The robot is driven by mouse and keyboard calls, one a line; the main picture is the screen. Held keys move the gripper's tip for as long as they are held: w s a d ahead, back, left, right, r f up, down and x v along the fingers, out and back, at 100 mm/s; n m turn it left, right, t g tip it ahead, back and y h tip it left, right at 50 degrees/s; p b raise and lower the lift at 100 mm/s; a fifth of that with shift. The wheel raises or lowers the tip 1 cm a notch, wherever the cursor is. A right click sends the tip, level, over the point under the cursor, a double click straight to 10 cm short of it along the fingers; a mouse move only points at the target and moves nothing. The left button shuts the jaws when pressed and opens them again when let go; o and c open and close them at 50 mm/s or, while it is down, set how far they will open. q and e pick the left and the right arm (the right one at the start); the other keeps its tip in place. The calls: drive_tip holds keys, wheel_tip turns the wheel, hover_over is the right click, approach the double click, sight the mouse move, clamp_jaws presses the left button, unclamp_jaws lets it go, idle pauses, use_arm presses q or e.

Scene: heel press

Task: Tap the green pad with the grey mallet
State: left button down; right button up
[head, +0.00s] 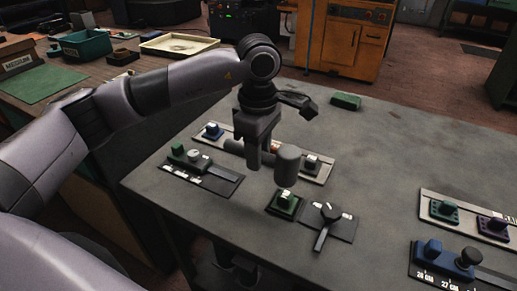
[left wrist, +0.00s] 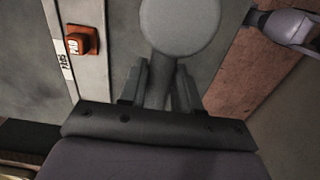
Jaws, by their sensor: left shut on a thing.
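My left gripper (head: 262,160) is shut on the handle of the grey mallet, above the grey table. The mallet's head (head: 288,166) hangs to the right of the fingers, and its handle (head: 235,147) sticks out to the left. In the left wrist view the round mallet head (left wrist: 180,24) is just beyond the fingers (left wrist: 162,82), with the handle between them. A green pad (head: 285,202) on a small dark base sits on the table, below the mallet head in the head view, with a visible gap.
A black rotary lever (head: 328,215) stands right of the pad. An orange button (left wrist: 80,41) shows in the left wrist view. A green block (head: 345,102) lies at the back. The table's middle right is clear.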

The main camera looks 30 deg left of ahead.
idle(0.3)
use_arm(q)
wheel_tip(320, 180, down, 5)
drive_tip(key=b, duration=0.4)
drive_tip(key=shift+r, duration=0.1)
drive_tip(key=shift+r+p, duration=0.4)
drive_tip(key=shift+r, duration=0.05)
wheel_tip(320, 180, up, 5)
drive_tip(key=p, duration=0.3)
drive_tip(key=shift+f, duration=0.25)
drive_tip(key=shift+f, duration=0.1)
wheel_tip(320, 180, down, 5)
drive_tip(key=b, duration=0.4)
drive_tip(key=shift+r+p, duration=1.6)
drive_tip(key=shift+r, duration=1.05)
